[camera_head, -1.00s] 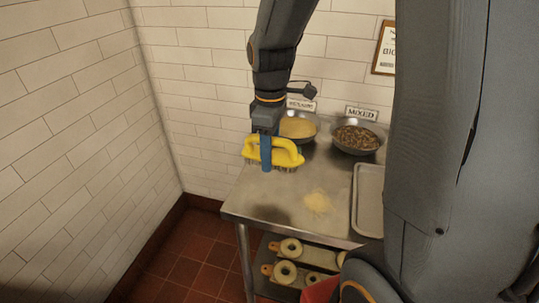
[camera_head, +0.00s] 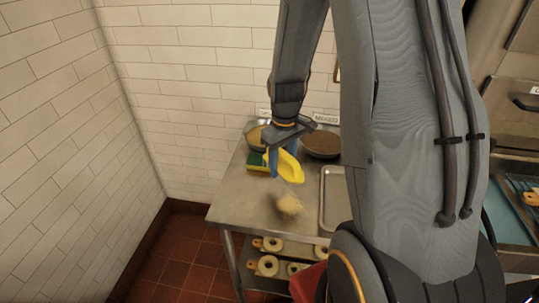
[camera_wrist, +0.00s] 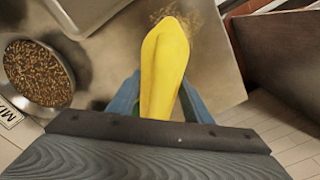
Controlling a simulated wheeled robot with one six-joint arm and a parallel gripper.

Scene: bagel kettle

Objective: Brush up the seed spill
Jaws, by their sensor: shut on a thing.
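The yellow brush (camera_head: 290,168) is held between the blue fingers of my gripper (camera_head: 284,166), above the metal table, turned and tilted. In the wrist view my gripper (camera_wrist: 160,98) is shut on the brush (camera_wrist: 165,58), whose smooth yellow top hides its bristles. The pale seed spill (camera_head: 289,206) lies on the table just in front of and below the brush in the head view. Part of the spill (camera_wrist: 205,18) shows past the brush's far end in the wrist view. I cannot tell whether the brush touches the table.
The metal table (camera_head: 240,203) has a tray (camera_head: 334,200) right of the spill. Bowls (camera_head: 321,143) of seeds stand at the back, with a green-and-yellow sponge (camera_head: 257,162) at the back left. Bagels on boards (camera_head: 266,265) sit on the shelf below. A tiled wall is at left.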

